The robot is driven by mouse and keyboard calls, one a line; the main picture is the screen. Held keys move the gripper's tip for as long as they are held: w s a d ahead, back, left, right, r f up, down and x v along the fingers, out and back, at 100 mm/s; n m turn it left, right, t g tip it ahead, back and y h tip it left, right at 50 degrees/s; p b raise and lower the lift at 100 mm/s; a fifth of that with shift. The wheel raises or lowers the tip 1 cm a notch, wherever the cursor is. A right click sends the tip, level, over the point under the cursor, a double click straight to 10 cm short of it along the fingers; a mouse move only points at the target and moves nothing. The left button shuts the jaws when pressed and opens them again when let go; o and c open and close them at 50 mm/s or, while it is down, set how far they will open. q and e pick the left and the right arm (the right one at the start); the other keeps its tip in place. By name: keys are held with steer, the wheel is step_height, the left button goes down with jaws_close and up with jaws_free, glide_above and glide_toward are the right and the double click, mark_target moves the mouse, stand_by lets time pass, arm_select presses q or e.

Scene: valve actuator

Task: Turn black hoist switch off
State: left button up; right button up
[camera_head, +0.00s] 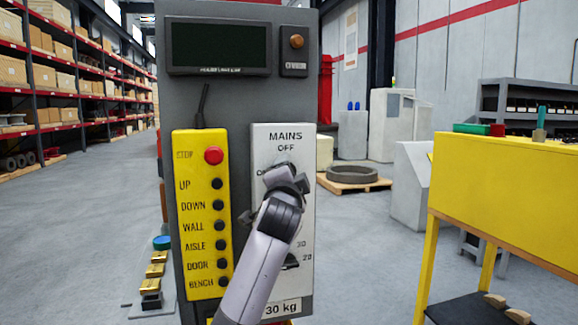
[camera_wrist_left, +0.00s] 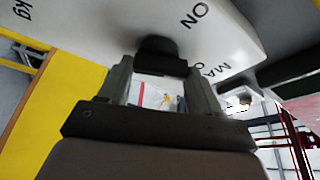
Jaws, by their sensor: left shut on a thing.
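The black hoist switch (camera_wrist_left: 157,52) is a dark knob on the white MAINS panel (camera_head: 305,140), between the OFF and ON labels. In the head view my left gripper (camera_head: 284,181) covers most of it, so its pointing direction cannot be read there. In the left wrist view my left gripper (camera_wrist_left: 159,68) has one finger on each side of the knob and is shut on it. The ON lettering (camera_wrist_left: 196,15) shows beside the knob in that view. My right gripper is not in view.
A yellow control box (camera_head: 200,215) with a red stop button and several black buttons hangs left of the panel. A lower black dial (camera_head: 291,262) sits below my gripper, partly hidden. A yellow bench (camera_head: 500,190) stands at the right; open floor lies between.

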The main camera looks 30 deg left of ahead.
arm_select(q)
steer(key=shift+m+g+h, duration=0.5)
steer(key=shift+m+h, duration=0.1)
steer(key=shift+m, duration=1.3)
steer(key=o, duration=1.1)
steer(key=shift+c, duration=0.2)
steer(key=shift+d, duration=0.15)
steer(key=b+v, duration=0.1)
steer(key=v, duration=0.6)
steer(key=shift+b, duration=0.35)
steer(key=shift+r, duration=0.1)
